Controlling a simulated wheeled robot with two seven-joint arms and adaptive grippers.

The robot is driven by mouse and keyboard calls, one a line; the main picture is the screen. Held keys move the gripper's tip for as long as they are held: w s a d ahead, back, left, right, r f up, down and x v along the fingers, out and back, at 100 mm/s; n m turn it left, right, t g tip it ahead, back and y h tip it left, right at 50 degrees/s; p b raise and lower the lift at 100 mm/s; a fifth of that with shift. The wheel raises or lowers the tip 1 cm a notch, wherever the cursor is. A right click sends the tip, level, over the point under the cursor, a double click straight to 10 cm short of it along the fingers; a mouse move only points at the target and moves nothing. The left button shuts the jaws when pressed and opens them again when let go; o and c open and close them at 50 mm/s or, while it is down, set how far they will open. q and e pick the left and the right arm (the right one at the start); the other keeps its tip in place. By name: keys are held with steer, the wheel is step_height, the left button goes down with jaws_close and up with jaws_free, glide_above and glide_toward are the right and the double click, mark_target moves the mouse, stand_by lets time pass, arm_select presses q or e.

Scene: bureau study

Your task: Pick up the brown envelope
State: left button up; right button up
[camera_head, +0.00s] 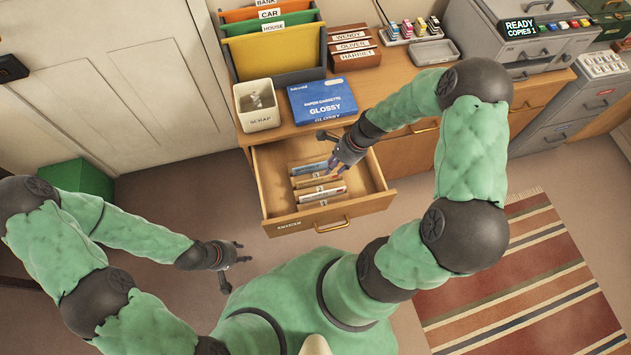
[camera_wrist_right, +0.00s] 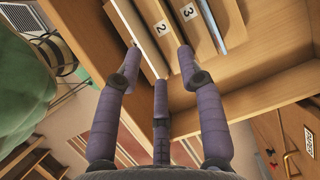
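The open drawer (camera_head: 378,203) holds several upright numbered dividers with thin flat items between them. I cannot clearly tell a brown envelope from the tan dividers. In the right wrist view, divider 2 (camera_wrist_right: 160,27) and divider 3 (camera_wrist_right: 190,12) show, with a pale edge (camera_wrist_right: 138,40) beside divider 2 and a bluish edge (camera_wrist_right: 208,20) beside divider 3. My right gripper (camera_head: 325,149) is above the back right part of the drawer; in its wrist view its fingers (camera_wrist_right: 160,62) are spread and empty. My left gripper (camera_head: 240,265) is open and empty, left of the drawer.
A blue glossy-paper box (camera_head: 322,100), a scrap bin (camera_head: 257,117) and coloured folders (camera_head: 282,48) stand on the desk above the drawer. A name-labelled wooden rack (camera_head: 353,48) and a copier (camera_head: 537,35) are further back.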

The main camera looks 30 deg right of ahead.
step_height(320, 180, down, 2)
steer(key=w+b, duration=0.1)
steer(key=b, duration=0.3)
glide_toward(318, 183)
steer(key=shift+w+a+f, duration=0.1)
steer(key=shift+a+f, duration=0.65)
steer(key=shift+f, duration=0.15)
steer(key=b+x, duration=0.2)
steer(key=x, duration=0.2)
steer(key=shift+w+a+f, duration=0.1)
steer(key=shift+a+f, duration=0.05)
steer(key=shift+f, duration=0.1)
arm_select(q)
step_height(318, 183, down, 7)
steer(key=shift+w, duration=0.45)
arm_select(e)
steer(key=shift+f, duration=0.1)
steer(key=shift+f, duration=0.25)
jaws_close()
